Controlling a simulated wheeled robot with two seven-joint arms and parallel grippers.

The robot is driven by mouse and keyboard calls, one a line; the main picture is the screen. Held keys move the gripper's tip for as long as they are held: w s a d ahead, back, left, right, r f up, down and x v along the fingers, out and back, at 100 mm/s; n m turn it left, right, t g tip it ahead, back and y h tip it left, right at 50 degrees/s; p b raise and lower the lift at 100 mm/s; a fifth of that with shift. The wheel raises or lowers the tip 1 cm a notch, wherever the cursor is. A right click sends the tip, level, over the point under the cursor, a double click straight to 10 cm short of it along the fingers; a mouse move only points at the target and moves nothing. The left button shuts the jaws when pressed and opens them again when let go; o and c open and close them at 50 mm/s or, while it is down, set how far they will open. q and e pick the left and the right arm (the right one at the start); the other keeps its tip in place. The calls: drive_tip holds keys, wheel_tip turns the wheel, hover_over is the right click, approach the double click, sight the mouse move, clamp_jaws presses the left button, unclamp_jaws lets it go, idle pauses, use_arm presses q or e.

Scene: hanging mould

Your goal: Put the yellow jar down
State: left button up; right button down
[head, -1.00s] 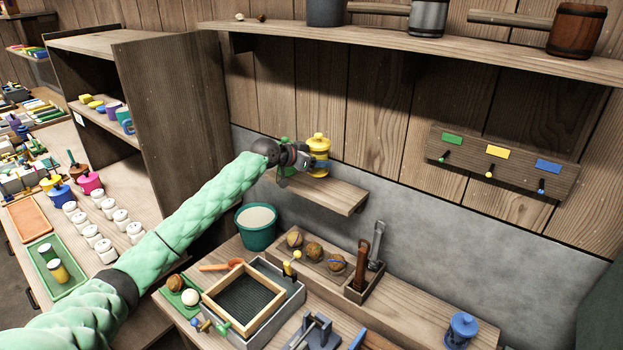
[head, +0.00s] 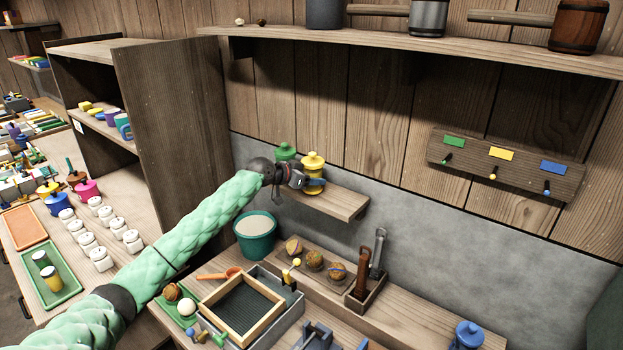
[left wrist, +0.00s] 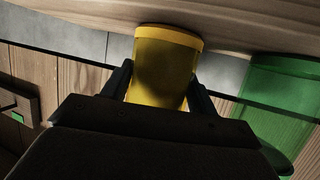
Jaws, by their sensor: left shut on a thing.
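The yellow jar (head: 313,163) is upright at the small wall shelf (head: 345,206), with its knobbed lid on. My left gripper (head: 312,184) is shut around the jar's body from the left. In the left wrist view the yellow jar (left wrist: 163,65) sits between the two fingers, and its base meets or nearly meets the shelf board (left wrist: 230,22). A green jar (head: 285,152) stands beside it on the shelf, partly hidden by my gripper; it also shows in the left wrist view (left wrist: 277,95). My right gripper is not in view.
Free shelf board lies right of the yellow jar. Below are a teal bucket (head: 255,244), a framed sieve (head: 272,325) and a tool holder (head: 366,296). A long shelf (head: 420,43) runs above. A tall cabinet side (head: 180,130) stands left.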

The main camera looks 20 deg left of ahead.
use_arm(q)
drive_tip(key=o, duration=1.2)
